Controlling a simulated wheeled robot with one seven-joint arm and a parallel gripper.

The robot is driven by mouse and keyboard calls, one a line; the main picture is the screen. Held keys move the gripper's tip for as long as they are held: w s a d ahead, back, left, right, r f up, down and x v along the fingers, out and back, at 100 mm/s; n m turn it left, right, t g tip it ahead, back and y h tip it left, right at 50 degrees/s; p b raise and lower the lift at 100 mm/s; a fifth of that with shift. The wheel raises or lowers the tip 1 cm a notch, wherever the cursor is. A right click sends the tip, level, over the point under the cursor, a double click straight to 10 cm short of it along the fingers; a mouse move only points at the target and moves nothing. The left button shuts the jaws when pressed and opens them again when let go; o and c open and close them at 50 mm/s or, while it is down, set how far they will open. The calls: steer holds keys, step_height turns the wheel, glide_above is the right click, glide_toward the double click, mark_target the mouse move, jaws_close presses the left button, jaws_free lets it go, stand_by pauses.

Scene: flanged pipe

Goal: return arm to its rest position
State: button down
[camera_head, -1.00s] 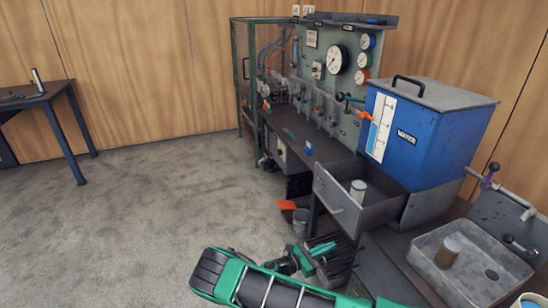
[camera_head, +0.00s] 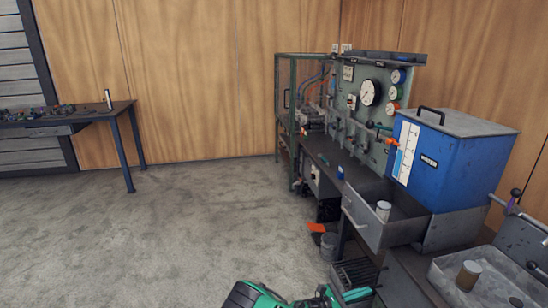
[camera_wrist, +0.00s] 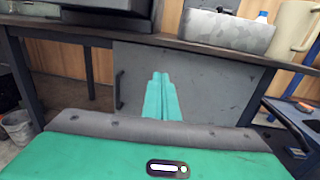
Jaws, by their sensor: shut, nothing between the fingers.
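My gripper (camera_wrist: 160,78) shows in the wrist view with its two green fingers side by side and touching. Nothing is between them. The fingers point toward a grey cabinet front (camera_wrist: 205,75) with a dark handle, below a worktop; the gap to it is hard to judge. In the head view, green and black parts of my arm (camera_head: 255,296) show along the bottom edge, mostly cut off by the frame.
A bucket (camera_head: 328,246) stands beneath. A sink (camera_head: 440,278) is at lower right. The carpet at left is clear.

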steer(key=s+d+r+m+g+y, duration=0.35)
steer(key=r+m, duration=0.25)
steer(key=r, duration=0.2)
steer(key=s+d+r+m+g+y, duration=0.35)
steer(key=s+r+m, duration=0.2)
steer(key=r, duration=0.35)
steer(key=s+d+r+m+g+y, duration=0.35)
steer(key=d+r+m, duration=0.2)
steer(key=r, duration=0.25)
steer(key=s+a+r+m+t+y, duration=0.2)
steer(key=s+r+m, duration=0.3)
steer(key=s, duration=0.7)
steer(key=s+a+r+m+t+y, duration=0.2)
steer(key=s+r+m+y, duration=0.3)
steer(key=s+r, duration=0.5)
steer(key=s+m+t, duration=0.1)
steer(key=s, duration=0.2)
steer(key=shift+r, duration=0.2)
steer(key=shift+w+a, duration=0.1)
